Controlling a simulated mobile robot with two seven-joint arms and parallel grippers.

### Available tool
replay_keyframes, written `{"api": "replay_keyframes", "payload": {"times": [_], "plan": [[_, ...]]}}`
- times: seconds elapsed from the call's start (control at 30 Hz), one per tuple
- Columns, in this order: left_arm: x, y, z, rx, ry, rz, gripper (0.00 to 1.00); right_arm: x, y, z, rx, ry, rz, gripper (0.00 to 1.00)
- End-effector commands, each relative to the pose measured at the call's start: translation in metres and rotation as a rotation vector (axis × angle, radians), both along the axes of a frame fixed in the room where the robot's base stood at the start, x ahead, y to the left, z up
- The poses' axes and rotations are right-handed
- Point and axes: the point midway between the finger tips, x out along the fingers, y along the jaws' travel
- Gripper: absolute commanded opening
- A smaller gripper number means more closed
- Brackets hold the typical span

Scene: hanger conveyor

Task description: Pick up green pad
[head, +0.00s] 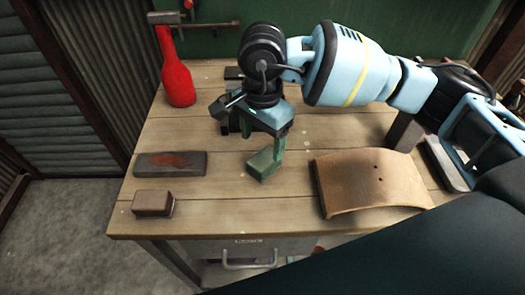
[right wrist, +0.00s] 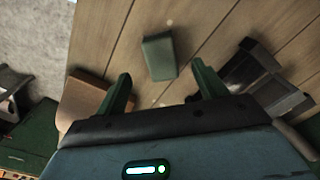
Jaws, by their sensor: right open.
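The green pad (head: 262,166) is a small block lying on the wooden table near the middle in the head view. It also shows in the right wrist view (right wrist: 159,57), just beyond the fingertips. My right gripper (head: 262,146) is above the pad in the head view. In the right wrist view its two fingers (right wrist: 160,80) are spread wide with nothing between them, and the pad lies ahead of the gap. My left gripper is not in view.
A curved wooden board (head: 370,182) lies right of the pad. A dark block with a reddish patch (head: 171,164) and a small brown block (head: 153,204) lie to the left. A red bottle-shaped object (head: 177,75) is at the back left. Bare tabletop surrounds the pad.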

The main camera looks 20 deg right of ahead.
Motion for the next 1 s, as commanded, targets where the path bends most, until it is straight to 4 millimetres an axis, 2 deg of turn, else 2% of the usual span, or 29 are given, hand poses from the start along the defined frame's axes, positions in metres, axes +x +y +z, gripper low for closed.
{"api": "replay_keyframes", "payload": {"times": [0.23,0.5,0.67,1.0], "plan": [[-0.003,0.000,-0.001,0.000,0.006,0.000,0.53,0.003,-0.004,0.000,-0.020,-0.011,0.002,0.71],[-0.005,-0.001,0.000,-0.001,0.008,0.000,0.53,0.002,-0.004,-0.023,-0.017,-0.010,0.001,0.71],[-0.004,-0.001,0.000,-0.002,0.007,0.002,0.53,0.003,-0.004,-0.026,-0.017,-0.010,0.001,0.71],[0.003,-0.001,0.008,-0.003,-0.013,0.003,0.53,0.006,-0.007,-0.067,-0.017,-0.009,0.000,0.71]]}}
